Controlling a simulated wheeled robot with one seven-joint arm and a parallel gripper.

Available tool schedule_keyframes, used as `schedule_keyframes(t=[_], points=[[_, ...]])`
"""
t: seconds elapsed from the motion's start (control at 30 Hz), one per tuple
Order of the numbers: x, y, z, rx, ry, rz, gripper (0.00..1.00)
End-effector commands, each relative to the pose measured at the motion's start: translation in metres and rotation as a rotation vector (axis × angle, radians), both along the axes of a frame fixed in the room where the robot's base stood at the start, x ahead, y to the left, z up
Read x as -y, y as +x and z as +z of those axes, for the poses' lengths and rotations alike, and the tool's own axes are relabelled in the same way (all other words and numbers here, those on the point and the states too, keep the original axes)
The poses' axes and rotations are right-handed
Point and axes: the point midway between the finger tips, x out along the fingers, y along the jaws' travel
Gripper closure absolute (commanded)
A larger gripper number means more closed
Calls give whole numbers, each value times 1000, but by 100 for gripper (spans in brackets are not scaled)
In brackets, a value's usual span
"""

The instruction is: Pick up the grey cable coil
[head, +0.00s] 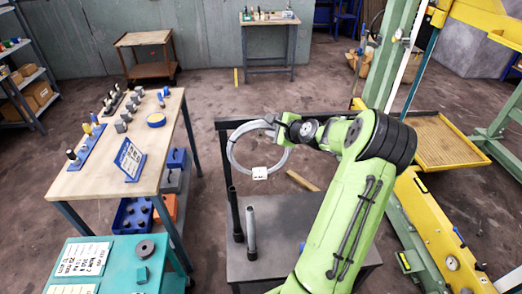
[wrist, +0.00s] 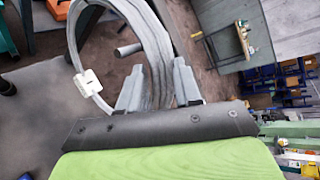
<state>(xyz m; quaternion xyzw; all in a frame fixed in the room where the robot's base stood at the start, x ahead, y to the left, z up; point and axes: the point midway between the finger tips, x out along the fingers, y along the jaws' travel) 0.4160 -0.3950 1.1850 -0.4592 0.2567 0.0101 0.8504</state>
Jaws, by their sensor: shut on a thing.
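The grey cable coil (head: 233,157) hangs upright from my gripper (head: 274,127) in the head view, with a white tag (head: 260,173) at its lower edge. In the wrist view the coil (wrist: 158,50) passes between the two grey fingers of my gripper (wrist: 158,85), which are shut on its strands. The white tag (wrist: 88,82) shows there at the left. The coil is in front of and above the dark cart (head: 290,222). Part of the coil is cut off by the top edge of the wrist view.
A wooden workbench (head: 90,185) with several tools and a blue sign (head: 130,159) is to the left. A green and yellow frame (head: 432,205) stands close on the right. Open floor lies behind the coil.

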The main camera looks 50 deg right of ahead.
Motion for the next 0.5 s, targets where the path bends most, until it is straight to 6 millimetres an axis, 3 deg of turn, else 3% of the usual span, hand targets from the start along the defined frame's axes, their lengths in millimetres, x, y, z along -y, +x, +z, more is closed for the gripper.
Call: schedule_keyframes(t=[0.23,0.5], points=[[-1,1,5,1,-1,3,100],[0,1,27,5,-5,3,100]])
